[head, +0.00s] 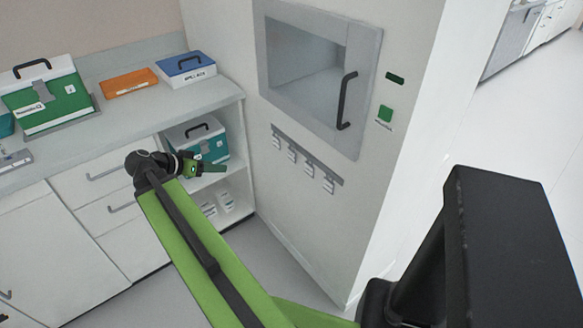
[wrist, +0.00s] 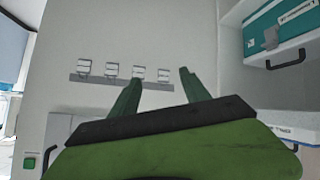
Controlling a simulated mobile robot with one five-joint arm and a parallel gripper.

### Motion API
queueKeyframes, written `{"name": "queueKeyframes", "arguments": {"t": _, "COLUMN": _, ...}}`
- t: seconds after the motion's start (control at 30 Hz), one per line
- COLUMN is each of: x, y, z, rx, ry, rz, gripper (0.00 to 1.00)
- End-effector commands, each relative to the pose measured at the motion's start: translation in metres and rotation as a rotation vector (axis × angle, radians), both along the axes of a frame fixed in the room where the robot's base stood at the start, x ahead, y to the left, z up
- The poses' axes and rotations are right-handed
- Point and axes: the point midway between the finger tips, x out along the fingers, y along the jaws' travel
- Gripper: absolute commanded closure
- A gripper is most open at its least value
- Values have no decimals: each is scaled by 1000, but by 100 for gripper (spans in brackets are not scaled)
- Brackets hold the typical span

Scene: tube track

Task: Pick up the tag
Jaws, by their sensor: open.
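Several small white tags hang in a row from a grey rail (head: 305,157) on the cabinet front, below the glass-fronted window. In the head view the leftmost tag (head: 276,142) is the closest to my gripper (head: 222,171), which is left of the rail and apart from it. The wrist view is upside down and shows the same rail (wrist: 100,80). There, the rightmost tag (wrist: 163,74) appears between the open green fingers of my gripper (wrist: 160,76), still beyond them. Nothing is held. I cannot tell which tag is meant.
A window door with a black handle (head: 346,100) is above the rail, and a green button (head: 385,115) is to its right. Left of the cabinet, a counter (head: 150,108) carries a green case, an orange tray and a blue-lidded box. A teal case (head: 205,138) stands on the shelf behind my gripper.

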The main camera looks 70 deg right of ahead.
Motion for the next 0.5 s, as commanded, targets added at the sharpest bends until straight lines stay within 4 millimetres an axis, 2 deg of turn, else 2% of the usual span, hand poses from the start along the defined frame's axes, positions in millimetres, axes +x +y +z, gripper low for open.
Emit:
{"name": "queueKeyframes", "arguments": {"t": 0.03, "x": -29, "y": -33, "z": -5, "rx": -113, "ry": -36, "rz": -110, "gripper": 45}}
{"name": "queueKeyframes", "arguments": {"t": 0.1, "x": -59, "y": -62, "z": 8, "rx": -248, "ry": -79, "rz": -212, "gripper": 45}}
{"name": "queueKeyframes", "arguments": {"t": 0.13, "x": -68, "y": -70, "z": 13, "rx": -290, "ry": -93, "rz": -240, "gripper": 45}}
{"name": "queueKeyframes", "arguments": {"t": 0.2, "x": -81, "y": -82, "z": 22, "rx": -356, "ry": -113, "rz": -281, "gripper": 45}}
{"name": "queueKeyframes", "arguments": {"t": 0.3, "x": -86, "y": -86, "z": 28, "rx": -384, "ry": -124, "rz": -297, "gripper": 45}}
{"name": "queueKeyframes", "arguments": {"t": 0.4, "x": -90, "y": -91, "z": 24, "rx": -383, "ry": -123, "rz": -297, "gripper": 45}}
{"name": "queueKeyframes", "arguments": {"t": 0.5, "x": -100, "y": -108, "z": 14, "rx": -382, "ry": -124, "rz": -299, "gripper": 45}}
